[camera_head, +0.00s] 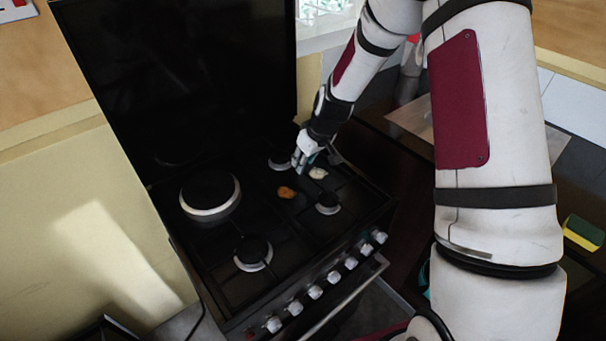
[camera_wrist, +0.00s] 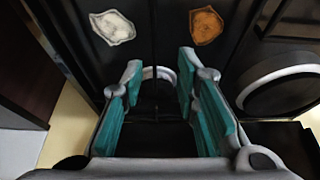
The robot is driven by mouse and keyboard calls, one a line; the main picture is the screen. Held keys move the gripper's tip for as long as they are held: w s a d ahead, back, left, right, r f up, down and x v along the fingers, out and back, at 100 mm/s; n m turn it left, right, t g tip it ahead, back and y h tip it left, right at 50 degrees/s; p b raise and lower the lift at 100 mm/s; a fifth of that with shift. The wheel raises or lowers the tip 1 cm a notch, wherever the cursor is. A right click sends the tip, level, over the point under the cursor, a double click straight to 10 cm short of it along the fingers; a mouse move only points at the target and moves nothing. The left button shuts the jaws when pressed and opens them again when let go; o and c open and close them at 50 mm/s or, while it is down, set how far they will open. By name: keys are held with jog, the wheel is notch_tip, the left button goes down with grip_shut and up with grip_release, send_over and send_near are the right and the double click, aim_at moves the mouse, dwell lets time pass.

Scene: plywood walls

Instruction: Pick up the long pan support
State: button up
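The black stove (camera_head: 300,222) stands at the centre of the head view. The pan supports on it are black on black, so I cannot clearly make out the long one or its ends. A thin dark bar or seam (camera_wrist: 154,38) runs away from my gripper in the wrist view; I cannot tell whether it belongs to the support. My gripper (camera_head: 302,162) is low over the back right part of the stove, beside the back right burner (camera_head: 279,161). In the wrist view my gripper (camera_wrist: 163,78) has its teal-padded fingers apart, with nothing visibly clamped. Contact with the stove is unclear.
A tall black panel (camera_head: 185,75) rises behind the hob. A large burner (camera_head: 210,196) and smaller ones stand left and front. A white patch (camera_head: 318,173) and an orange patch (camera_head: 286,192) lie on the hob. Knobs (camera_head: 333,277) line its front. A sponge (camera_head: 583,232) lies far right.

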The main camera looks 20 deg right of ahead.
jog(key=shift+d+p+x, duration=0.2)
jog(key=shift+d+x, duration=0.05)
jog(key=shift+x, duration=1.3)
jog(key=shift+d+p+x, duration=0.2)
jog(key=shift+x, duration=1.35)
grip_shut()
